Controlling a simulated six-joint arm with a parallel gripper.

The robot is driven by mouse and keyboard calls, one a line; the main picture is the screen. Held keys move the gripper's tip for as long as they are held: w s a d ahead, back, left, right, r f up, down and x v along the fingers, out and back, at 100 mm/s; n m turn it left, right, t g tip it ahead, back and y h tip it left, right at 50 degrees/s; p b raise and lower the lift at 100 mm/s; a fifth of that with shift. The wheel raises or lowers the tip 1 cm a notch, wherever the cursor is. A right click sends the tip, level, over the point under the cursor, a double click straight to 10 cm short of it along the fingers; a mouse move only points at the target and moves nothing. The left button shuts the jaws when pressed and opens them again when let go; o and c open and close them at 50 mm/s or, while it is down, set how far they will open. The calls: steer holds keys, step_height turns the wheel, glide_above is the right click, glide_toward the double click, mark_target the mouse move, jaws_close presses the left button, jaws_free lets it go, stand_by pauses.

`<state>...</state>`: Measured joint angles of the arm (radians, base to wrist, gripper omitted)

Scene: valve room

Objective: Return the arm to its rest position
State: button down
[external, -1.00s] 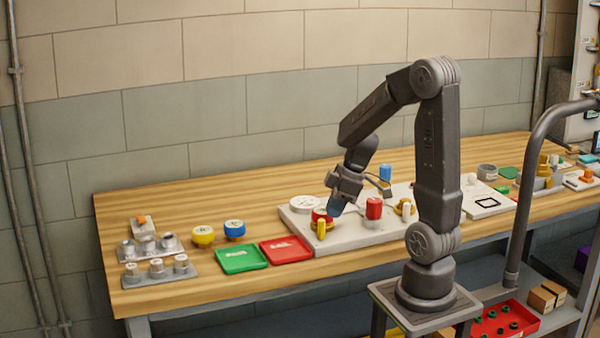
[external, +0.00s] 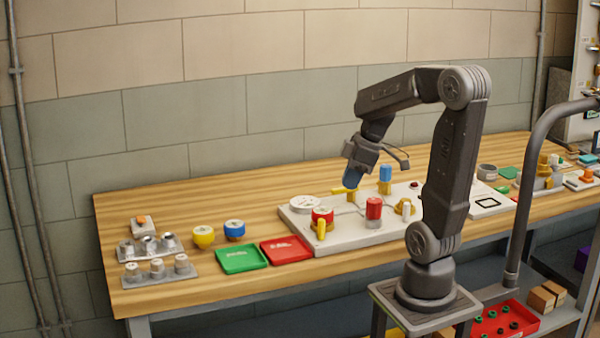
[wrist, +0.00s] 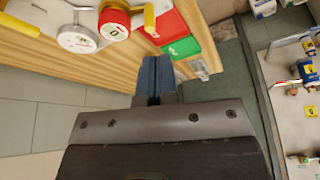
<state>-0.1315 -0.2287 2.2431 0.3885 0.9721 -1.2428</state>
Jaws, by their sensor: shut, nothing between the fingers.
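My gripper (external: 350,181) is shut and empty, its blue fingertips pressed together. In the external view it hangs above the back part of the grey valve board (external: 345,230), near a yellow lever (external: 343,191). In the wrist view the shut fingers (wrist: 156,78) point over the wooden bench. My arm is bent, with the elbow raised above the bench. I cannot tell whether the fingertips touch the yellow lever.
The board carries a red valve (external: 374,208), a red-topped valve with a yellow handle (external: 322,217), a blue-topped valve (external: 385,175) and a white gauge (external: 304,204). Green (external: 242,259) and red (external: 287,250) trays lie left. A grey handrail (external: 530,180) stands right. Space above the bench is clear.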

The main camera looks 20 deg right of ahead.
steer(key=s+d+r+m+t+h, duration=0.3)
steer(key=s+d+m, duration=0.4)
steer(key=m, duration=0.6)
steer(key=shift+s+d+r+t+h, duration=0.15)
steer(key=shift+d+r+t+h, duration=0.4)
steer(key=shift+d, duration=0.65)
